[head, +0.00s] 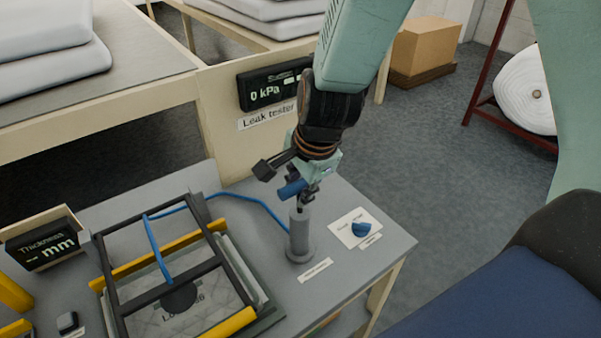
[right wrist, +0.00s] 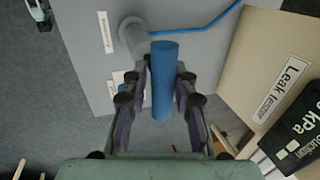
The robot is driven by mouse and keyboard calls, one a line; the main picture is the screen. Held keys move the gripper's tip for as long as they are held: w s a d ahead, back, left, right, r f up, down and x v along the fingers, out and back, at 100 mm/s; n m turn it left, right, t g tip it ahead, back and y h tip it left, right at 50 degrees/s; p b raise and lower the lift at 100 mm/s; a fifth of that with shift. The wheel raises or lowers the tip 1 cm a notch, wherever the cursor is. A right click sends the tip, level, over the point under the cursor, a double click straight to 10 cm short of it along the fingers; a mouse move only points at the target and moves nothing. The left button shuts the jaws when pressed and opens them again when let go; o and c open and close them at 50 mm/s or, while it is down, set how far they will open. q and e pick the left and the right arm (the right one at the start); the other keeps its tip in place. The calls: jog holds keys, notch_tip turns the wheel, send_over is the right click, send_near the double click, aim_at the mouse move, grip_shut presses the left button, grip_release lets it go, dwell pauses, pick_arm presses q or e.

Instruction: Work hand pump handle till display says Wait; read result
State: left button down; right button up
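The hand pump (head: 300,238) is a grey upright cylinder on the grey bench, with a blue handle (head: 291,188) at its top. My right gripper (head: 304,185) is at the handle. In the right wrist view the blue handle (right wrist: 164,85) lies between the two fingertips (right wrist: 164,75), which appear closed against its sides. The black leak tester display (head: 272,86) reads 0 kPa; it also shows, partly cut off, in the right wrist view (right wrist: 296,140). A blue hose (head: 250,200) runs from the pump to the black clamping frame (head: 158,290). My left gripper is not in the head view.
A blue knob (head: 361,229) sits on a white plate right of the pump. The thickness display (head: 42,244) shows dashes and mm. A quilted sample lies under the clamping frame, left of the pump. The bench's right edge (head: 395,262) is close, with open floor beyond.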

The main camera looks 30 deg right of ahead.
notch_tip(320, 180, up, 2)
jog(key=shift+a+r+p, duration=0.15)
jog(key=shift+r+p, duration=0.1)
jog(key=shift+p, duration=0.5)
notch_tip(320, 180, up, 3)
jog(key=shift+w+f+p, duration=0.15)
jog(key=shift+f+p, duration=0.05)
jog(key=shift+p, duration=0.85)
jog(key=shift+a+r+p, duration=0.2)
jog(key=shift+r+p, duration=0.15)
jog(key=shift+r, duration=0.15)
jog(key=shift+d+f, duration=0.15)
